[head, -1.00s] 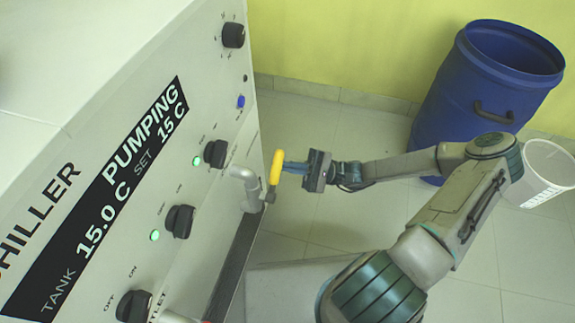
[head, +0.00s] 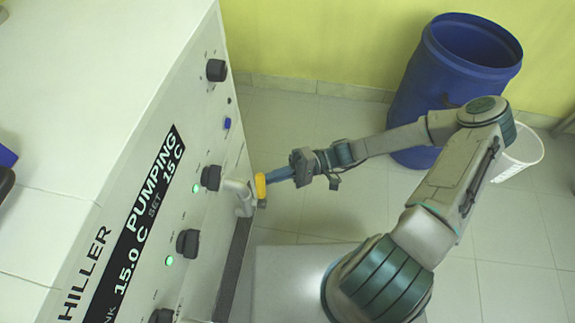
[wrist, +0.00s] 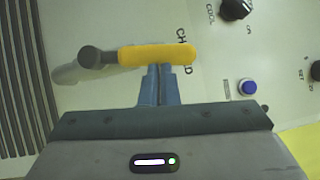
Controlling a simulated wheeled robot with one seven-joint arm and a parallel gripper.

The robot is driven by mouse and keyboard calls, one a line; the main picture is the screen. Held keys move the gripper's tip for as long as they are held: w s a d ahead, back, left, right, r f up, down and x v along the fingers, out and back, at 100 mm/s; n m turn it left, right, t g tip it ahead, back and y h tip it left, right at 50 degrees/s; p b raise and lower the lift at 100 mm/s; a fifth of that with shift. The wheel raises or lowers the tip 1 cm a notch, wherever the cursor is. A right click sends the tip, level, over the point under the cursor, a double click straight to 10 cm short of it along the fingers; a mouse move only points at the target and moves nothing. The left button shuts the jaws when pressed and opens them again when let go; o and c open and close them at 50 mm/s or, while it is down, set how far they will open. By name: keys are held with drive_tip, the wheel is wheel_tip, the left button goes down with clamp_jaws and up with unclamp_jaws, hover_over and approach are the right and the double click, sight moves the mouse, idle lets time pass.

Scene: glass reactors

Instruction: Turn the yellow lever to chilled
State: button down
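The yellow lever (head: 260,186) sits on a grey pipe fitting at the lower edge of the chiller's front panel. In the wrist view the lever (wrist: 157,55) lies nearly level, its grey pivot end at the left and its free end at the right. It partly covers lettering that appears to read CHILLED. My gripper (head: 270,178) reaches it from the right. In the wrist view my gripper's blue fingers (wrist: 160,72) are together, with their tips at the lever's near edge, around its middle. They appear to touch it, not straddle it.
The chiller panel (head: 142,225) carries black knobs, green lights and a blue button (head: 227,123). A blue drum (head: 425,90) and a white bucket (head: 520,158) stand at the right.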

drive_tip(key=shift+s+a+r+n, duration=0.2)
drive_tip(key=shift+a+n, duration=0.1)
drive_tip(key=shift+d, duration=0.15)
drive_tip(key=w+a+r+p+v, duration=0.1)
drive_tip(key=w+v, duration=0.1)
drive_tip(key=v, duration=1.1)
drive_tip(key=shift+w+f+p, duration=0.25)
drive_tip(key=shift+f+p, duration=0.15)
drive_tip(key=shift+r, duration=0.1)
